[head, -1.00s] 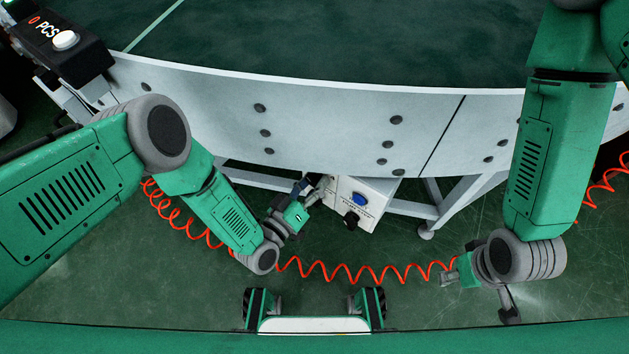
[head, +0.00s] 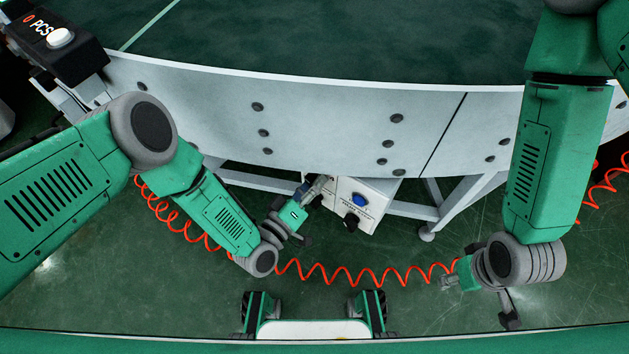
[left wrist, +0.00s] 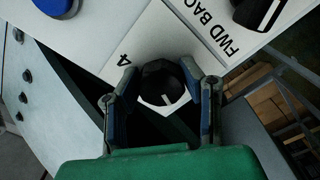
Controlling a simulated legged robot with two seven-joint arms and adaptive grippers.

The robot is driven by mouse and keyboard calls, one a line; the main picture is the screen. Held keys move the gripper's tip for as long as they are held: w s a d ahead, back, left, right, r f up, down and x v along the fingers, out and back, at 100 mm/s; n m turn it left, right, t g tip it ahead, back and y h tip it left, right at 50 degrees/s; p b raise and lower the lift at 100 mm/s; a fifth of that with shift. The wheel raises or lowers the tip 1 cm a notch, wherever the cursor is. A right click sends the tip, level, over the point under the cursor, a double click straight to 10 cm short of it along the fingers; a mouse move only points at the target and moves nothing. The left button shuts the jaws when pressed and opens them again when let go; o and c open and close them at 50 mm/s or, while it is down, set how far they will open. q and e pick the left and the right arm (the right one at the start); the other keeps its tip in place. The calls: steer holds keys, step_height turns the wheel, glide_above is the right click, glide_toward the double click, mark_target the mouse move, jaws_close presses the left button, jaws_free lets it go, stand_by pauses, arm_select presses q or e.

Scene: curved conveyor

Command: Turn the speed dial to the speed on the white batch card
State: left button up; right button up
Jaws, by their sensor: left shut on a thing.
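The speed dial (left wrist: 161,78) is a black faceted knob with a light pointer face, on the white control box (head: 372,196) under the conveyor. A printed "4" shows beside it in the left wrist view. My left gripper (left wrist: 160,92) is shut on this dial, one finger on each side. In the head view my left gripper (head: 320,186) reaches the box's left side and the dial is hidden. My right gripper (head: 449,282) hangs low over the floor, away from the box; its finger gap is unclear. I cannot see a white batch card.
A blue button (head: 358,199) and another black knob (head: 351,220) are on the box; this knob (left wrist: 258,12) sits by "FWD BACK" lettering. The curved conveyor wall (head: 320,130) stands above. An orange coiled hose (head: 345,273) crosses in front. A black PCS unit (head: 60,50) is at upper left.

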arm_select(q)
steer(key=shift+w+a, duration=0.15)
steer(key=shift+a, duration=0.05)
steer(key=o, duration=1.2)
steer(key=shift+c, duration=0.2)
steer(key=shift+s, duration=0.25)
steer(key=v, duration=1.1)
steer(key=shift+s+a, duration=0.2)
steer(key=shift+a, duration=0.1)
steer(key=shift+f, duration=0.1)
